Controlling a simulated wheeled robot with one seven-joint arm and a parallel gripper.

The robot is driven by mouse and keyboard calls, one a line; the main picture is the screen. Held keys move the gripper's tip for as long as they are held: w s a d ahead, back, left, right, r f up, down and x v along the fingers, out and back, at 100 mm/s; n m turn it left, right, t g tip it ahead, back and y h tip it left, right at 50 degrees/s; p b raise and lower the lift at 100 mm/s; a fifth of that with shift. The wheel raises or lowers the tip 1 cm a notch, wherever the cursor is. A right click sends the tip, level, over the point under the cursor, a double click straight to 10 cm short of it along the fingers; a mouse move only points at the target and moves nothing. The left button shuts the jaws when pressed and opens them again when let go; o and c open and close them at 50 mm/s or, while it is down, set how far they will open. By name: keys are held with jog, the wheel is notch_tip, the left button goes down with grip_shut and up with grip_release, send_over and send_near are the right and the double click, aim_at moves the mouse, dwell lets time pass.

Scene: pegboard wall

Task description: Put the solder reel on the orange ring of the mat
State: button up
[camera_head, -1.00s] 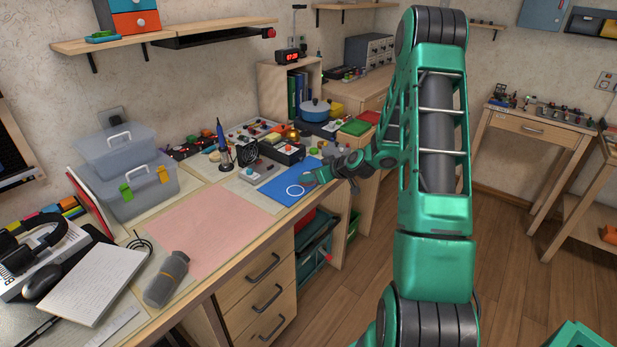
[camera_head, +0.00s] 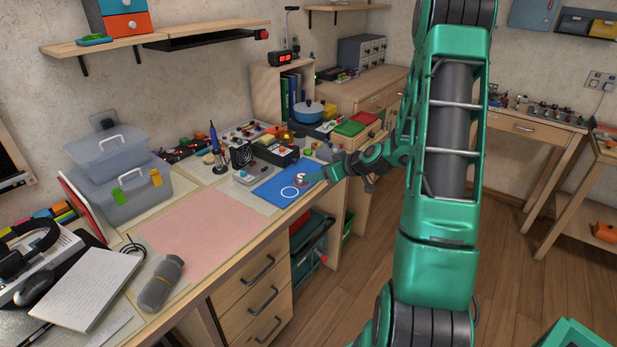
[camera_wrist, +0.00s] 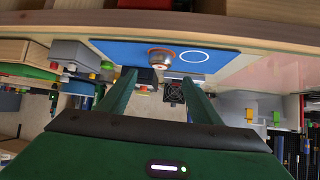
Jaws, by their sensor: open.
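The solder reel (camera_wrist: 160,58) is a small silvery, copper-coloured round thing on the blue mat (camera_wrist: 125,50) in the wrist view. An orange edge shows around its base; how well it is centred on the orange ring is too small to tell. The mat's white ring (camera_wrist: 195,56) lies beside it, bare. My gripper (camera_wrist: 159,77) is open, with its fingers apart and the reel just beyond the tips, not held. In the head view the reel (camera_head: 301,178) stands on the blue mat (camera_head: 268,190) near its right edge, with my gripper (camera_head: 313,178) just to its right.
A grey box (camera_head: 254,175), a fan (camera_head: 241,155) and a soldering iron in a stand (camera_head: 217,150) stand behind and left of the mat. The table's front edge runs close by the mat. A pink mat (camera_head: 190,235) at the left is clear.

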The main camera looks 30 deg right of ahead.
jog(key=s+a+r+m+g, duration=0.3)
jog(key=s+r, duration=0.1)
jog(key=s, duration=0.9)
jog(key=s+a+r+m+g+h, duration=0.1)
jog(key=s+a+r+m+g, duration=0.1)
jog(key=s, duration=1.1)
jog(key=s+a+r+m+g+h, duration=0.1)
jog(key=s+a+r+m+g, duration=0.2)
jog(key=s, duration=1)
notch_tip(320, 180, up, 4)
jog(key=a+g, duration=0.2)
jog(key=g, duration=0.1)
jog(key=shift+f+m, duration=0.2)
jog(key=shift+m, duration=0.1)
